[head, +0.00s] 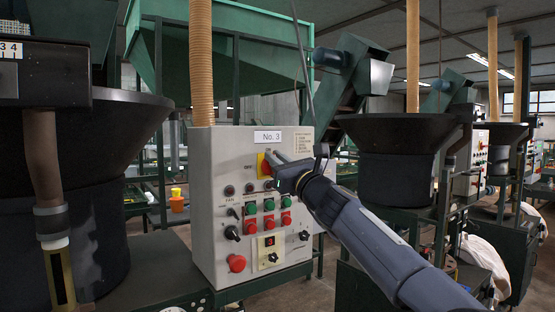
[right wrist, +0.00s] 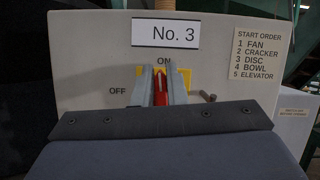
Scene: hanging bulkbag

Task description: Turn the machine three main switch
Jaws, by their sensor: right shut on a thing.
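The grey No. 3 control box (head: 225,160) stands in the middle of the head view. Its main switch is a red handle on a yellow plate (head: 262,166) near the top of the panel. In the right wrist view the red handle (right wrist: 160,88) stands upright, in line with the ON mark above it; OFF is printed to its left. My right gripper (head: 270,158) reaches in from the lower right and is shut on the handle, one finger on each side. In the right wrist view the gripper (right wrist: 160,86) hides the handle's lower part. My left gripper is out of view.
Below the switch are several green and red buttons (head: 269,213), small knobs and a red mushroom button (head: 237,263). Dark bowls stand left (head: 130,130) and right (head: 390,150) of the box. A start order label (right wrist: 260,54) is at the panel's upper right.

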